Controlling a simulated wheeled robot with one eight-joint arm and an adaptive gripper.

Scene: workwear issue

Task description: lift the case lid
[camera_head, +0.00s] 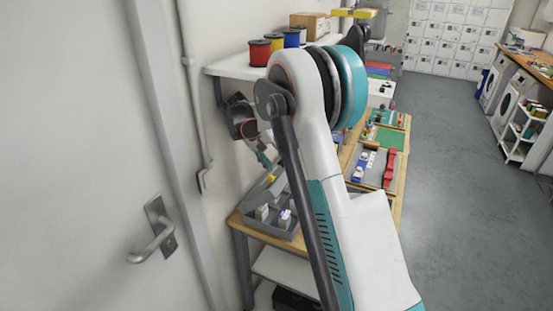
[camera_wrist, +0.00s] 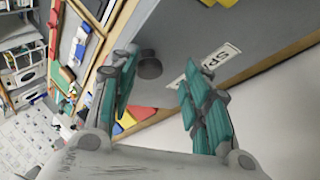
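The grey case (camera_head: 292,232) stands on the wooden bench in the head view, partly hidden by my arm. Small white boxes show in its compartments. A grey panel (camera_wrist: 210,35) fills the upper middle of the wrist view; it looks like the case lid, with a white label and a dark round knob (camera_wrist: 150,66). My gripper (camera_wrist: 160,68) is open, its teal fingers apart on either side of the knob in the picture. I cannot tell whether they touch it. In the head view my gripper (camera_head: 265,156) is above the case, near the wall.
A white shelf (camera_head: 228,69) with coloured spools is on the wall above. A grey tray (camera_head: 370,170) with red and blue items lies farther along the bench. A door with a handle (camera_head: 152,243) is at the left. The floor (camera_head: 455,190) at the right is clear.

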